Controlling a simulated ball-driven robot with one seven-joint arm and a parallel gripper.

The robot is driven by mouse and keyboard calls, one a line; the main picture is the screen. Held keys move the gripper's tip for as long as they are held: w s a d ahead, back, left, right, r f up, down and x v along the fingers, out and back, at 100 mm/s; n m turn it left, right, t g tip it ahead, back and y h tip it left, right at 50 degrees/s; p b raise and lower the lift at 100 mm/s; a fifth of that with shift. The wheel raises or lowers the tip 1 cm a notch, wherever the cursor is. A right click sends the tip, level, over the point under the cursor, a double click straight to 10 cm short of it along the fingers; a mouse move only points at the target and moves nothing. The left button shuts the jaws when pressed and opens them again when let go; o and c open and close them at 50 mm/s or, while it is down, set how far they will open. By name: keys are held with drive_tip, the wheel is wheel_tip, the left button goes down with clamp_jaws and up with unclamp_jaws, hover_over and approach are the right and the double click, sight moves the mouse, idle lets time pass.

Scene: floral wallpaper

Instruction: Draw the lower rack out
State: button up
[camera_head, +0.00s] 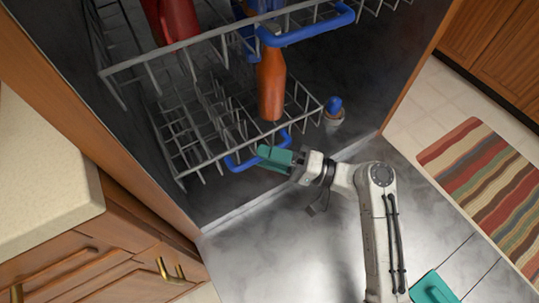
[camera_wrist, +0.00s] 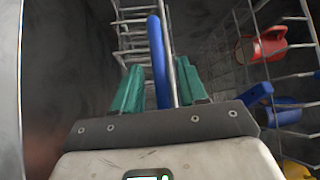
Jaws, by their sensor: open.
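The lower rack (camera_head: 182,150) is a grey wire basket inside the open dishwasher, with a blue handle (camera_head: 284,138) on its front edge. My gripper (camera_head: 266,154) has teal fingers and is at that handle, partly covering it. In the wrist view my gripper (camera_wrist: 160,88) is open, one finger on each side of the blue handle bar (camera_wrist: 158,62) and a grey wire. I cannot tell whether either finger touches the bar. Wires of the lower rack (camera_wrist: 132,30) show beyond the fingers.
The upper rack (camera_head: 205,38), with its own blue handle (camera_head: 318,32), juts out above. An orange bottle (camera_head: 271,88) and a red item (camera_head: 176,20) are by the racks. A wooden cabinet (camera_head: 95,255) stands left, a striped rug (camera_head: 485,175) right.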

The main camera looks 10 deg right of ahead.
clamp_jaws()
idle(0.3)
idle(0.3)
